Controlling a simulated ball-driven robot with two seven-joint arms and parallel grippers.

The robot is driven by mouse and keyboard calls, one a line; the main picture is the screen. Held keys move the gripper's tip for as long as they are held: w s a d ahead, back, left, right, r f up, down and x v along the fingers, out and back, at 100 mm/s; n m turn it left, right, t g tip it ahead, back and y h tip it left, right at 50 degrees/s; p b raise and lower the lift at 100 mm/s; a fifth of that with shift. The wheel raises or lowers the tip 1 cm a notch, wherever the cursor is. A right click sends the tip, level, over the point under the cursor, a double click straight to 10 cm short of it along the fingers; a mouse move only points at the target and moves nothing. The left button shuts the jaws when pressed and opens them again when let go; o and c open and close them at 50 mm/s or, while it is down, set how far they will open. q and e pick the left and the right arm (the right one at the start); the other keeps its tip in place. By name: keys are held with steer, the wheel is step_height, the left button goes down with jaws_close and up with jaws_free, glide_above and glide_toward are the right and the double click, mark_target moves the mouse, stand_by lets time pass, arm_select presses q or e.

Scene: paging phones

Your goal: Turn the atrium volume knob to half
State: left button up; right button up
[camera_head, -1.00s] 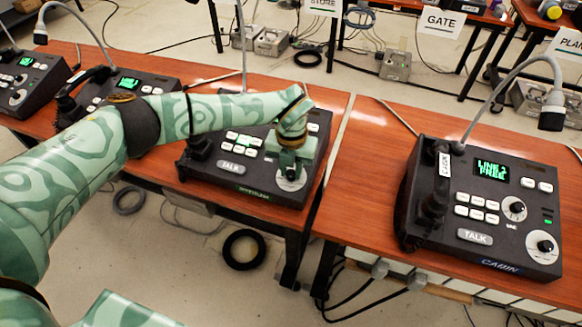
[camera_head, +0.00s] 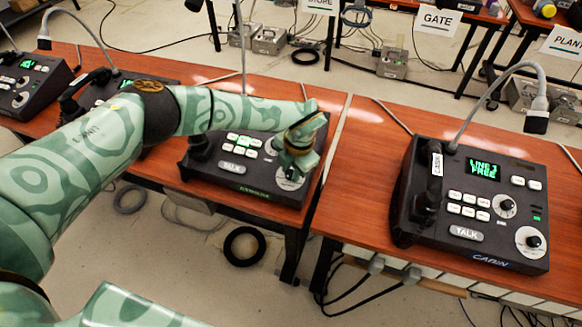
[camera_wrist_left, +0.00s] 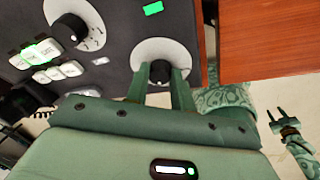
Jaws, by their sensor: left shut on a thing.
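The phone console (camera_head: 235,180) under my left arm is black, with white buttons and a green front label too small to read surely. My left gripper (camera_head: 292,172) is at its lower right corner. In the left wrist view its two fingers (camera_wrist_left: 160,82) are shut on a black knob (camera_wrist_left: 160,70) over a round white dial. The pointer mark on the knob is hard to make out. In the head view, the wrist and fingers hide the knob and part of the white dial. My right gripper (camera_wrist_left: 276,113) shows small at the right of the wrist view, open and empty.
A second black dial (camera_wrist_left: 70,27) and lit buttons (camera_wrist_left: 40,52) lie beside the held knob. The CABIN console (camera_head: 480,215) stands on the table at right, with a gooseneck microphone (camera_head: 537,115). A gap parts the two tables. More consoles (camera_head: 30,85) stand at left.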

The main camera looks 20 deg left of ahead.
stand_by(0.4)
arm_select(q)
steer(key=o, duration=1)
step_height(320, 180, up, 16)
steer(key=s+d+p, duration=0.1)
steer(key=d+p, duration=0.1)
steer(key=p, duration=0.1)
steer(key=shift+d, duration=0.3)
